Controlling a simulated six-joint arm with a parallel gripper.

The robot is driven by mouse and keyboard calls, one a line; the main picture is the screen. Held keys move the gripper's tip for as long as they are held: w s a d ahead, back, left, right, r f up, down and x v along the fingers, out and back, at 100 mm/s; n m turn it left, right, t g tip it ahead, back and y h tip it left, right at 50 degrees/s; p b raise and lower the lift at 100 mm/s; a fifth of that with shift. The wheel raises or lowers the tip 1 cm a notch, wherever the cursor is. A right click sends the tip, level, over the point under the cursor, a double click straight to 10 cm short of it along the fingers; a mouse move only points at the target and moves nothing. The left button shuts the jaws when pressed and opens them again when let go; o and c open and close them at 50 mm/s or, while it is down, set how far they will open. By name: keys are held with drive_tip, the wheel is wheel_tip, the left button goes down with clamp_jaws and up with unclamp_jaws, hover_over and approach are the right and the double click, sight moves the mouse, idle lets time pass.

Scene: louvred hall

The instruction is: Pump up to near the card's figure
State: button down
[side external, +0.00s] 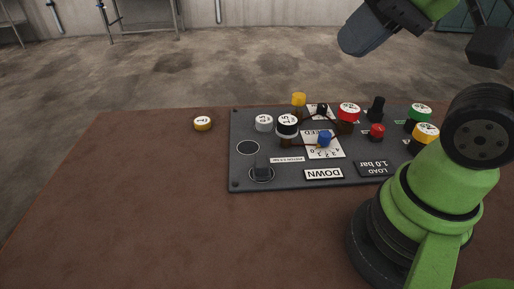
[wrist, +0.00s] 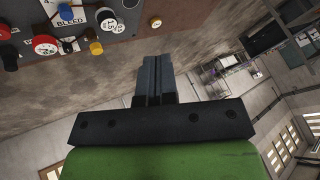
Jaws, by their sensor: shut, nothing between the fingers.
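A dark grey control panel (side external: 242,175) lies on the brown table. A dial face (side external: 312,149) with a blue knob (side external: 324,139) sits mid-panel, its marks too small to read surely. A card (side external: 373,169) reads LOAD 1.0 bar, upside down. My gripper (wrist: 158,62) is shut and empty, raised above and away from the panel.
A yellow-rimmed numbered disc (side external: 202,124) lies on the table left of the panel. Several capped knobs crowd the panel, including green (side external: 420,111), yellow (side external: 425,132) and black-and-white (side external: 287,125) ones. The table's left and front are clear.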

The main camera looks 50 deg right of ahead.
drive_tip(key=shift+s+a+f, duration=0.2)
drive_tip(key=shift+s, duration=0.35)
drive_tip(key=shift+w, duration=0.1)
idle(0.6)
drive_tip(key=m+g+h, duration=0.2)
drive_tip(key=m+g, duration=0.3)
drive_tip(key=g, duration=0.2)
hover_over(299, 95)
wheel_tip(299, 95, down, 13)
drive_tip(key=shift+f, duration=3.05)
